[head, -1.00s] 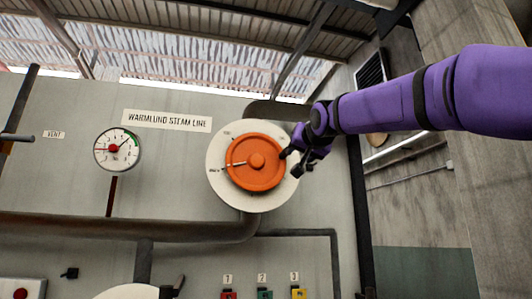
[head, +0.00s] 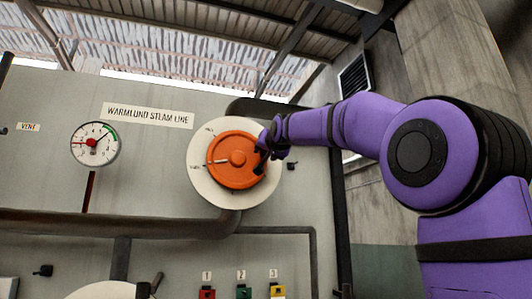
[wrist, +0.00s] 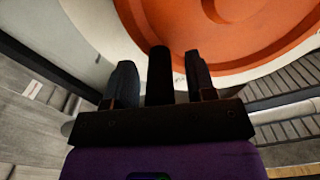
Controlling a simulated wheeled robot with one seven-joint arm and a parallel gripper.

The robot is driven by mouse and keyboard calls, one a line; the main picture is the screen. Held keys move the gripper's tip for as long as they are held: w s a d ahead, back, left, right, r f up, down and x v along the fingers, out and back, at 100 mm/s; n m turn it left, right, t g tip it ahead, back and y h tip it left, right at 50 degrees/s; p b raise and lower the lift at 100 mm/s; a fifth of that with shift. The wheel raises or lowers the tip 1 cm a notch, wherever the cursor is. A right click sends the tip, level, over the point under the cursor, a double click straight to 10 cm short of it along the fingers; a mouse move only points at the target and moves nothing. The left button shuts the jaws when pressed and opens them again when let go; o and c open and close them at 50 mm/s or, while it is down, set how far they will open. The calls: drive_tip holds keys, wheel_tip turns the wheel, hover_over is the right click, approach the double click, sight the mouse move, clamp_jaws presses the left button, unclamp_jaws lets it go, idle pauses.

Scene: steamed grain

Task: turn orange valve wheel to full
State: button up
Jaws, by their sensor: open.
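The orange valve wheel (head: 222,176) sits on a round cream plate (head: 205,190) on the grey panel. A pale pointer on the wheel points left, toward a small label at the plate's left edge; another label sits at upper left. Both are too small to read surely. My gripper (head: 263,156) is at the wheel's right rim. In the wrist view my gripper (wrist: 160,78) has its two dark fingers apart, with a dark upright post (wrist: 158,75) between them. I cannot tell if the fingers touch it. The orange wheel (wrist: 240,35) fills the top behind.
A round gauge (head: 95,144) and a "WARMLUND STEAM LINE" sign (head: 147,115) are left of the wheel. A thick pipe (head: 110,222) runs below it. Red (head: 207,292), green (head: 244,291) and yellow (head: 278,291) parts sit lower down. A small black knob (head: 291,165) is right of the plate.

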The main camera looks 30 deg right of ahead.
drive_tip(key=shift+w, duration=0.25)
clamp_jaws()
drive_tip(key=shift+r, duration=0.1)
